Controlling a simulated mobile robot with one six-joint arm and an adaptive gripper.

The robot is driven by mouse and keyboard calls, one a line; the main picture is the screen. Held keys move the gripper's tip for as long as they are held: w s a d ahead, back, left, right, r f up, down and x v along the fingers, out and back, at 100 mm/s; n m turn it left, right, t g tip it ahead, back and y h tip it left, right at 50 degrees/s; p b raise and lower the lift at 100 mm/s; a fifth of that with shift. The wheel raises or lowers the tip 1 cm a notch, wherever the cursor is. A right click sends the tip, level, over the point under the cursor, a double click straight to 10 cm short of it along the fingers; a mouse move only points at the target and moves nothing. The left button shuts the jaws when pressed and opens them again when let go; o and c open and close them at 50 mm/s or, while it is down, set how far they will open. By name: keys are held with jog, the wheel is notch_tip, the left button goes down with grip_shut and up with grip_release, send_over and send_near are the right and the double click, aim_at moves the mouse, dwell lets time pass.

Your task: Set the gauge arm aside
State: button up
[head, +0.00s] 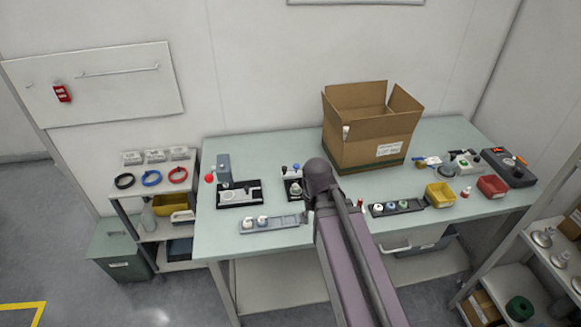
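I cannot tell for certain which thing is the gauge arm. A black-based fixture (238,194) stands on the left part of the pale green bench (265,150), with a grey upright block (223,168) at its back and a red knob (209,178) at its left. A second small fixture (293,186) with a blue knob stands right of it, partly hidden by my arm. My arm rises from the bottom middle across the bench front. My gripper does not show; the dark end of the arm hides that area.
An open cardboard box (369,130) stands at the back of the bench. A grey tray (272,224) with white-topped pieces lies at the front left, a dark tray (398,207) right of my arm. A yellow bin (440,194) and a red bin (492,186) stand at the right.

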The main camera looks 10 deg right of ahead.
aim_at(284, 167)
jog(key=w+a+r+p, duration=0.1)
jog(key=w+r+p, duration=0.2)
jog(key=w, duration=0.6)
jog(key=w+a+r+m+p, duration=0.1)
jog(key=w+r+p, duration=0.3)
jog(key=w, duration=0.5)
jog(key=w+a+r+m+p, duration=0.1)
jog(key=w+a+r+p, duration=0.1)
jog(key=w, duration=0.7)
notch_tip(284, 167, up, 2)
jog(key=shift+w+a+r+p, duration=0.2)
jog(key=shift+w+a+p, duration=0.1)
jog(key=shift+p, duration=0.6)
jog(key=shift+f, duration=0.25)
notch_tip(284, 167, down, 13)
jog(key=b, duration=1.3)
jog(key=shift+f+b, duration=0.15)
jog(key=shift+b, duration=0.25)
jog(key=shift+c, duration=0.3)
grip_shut()
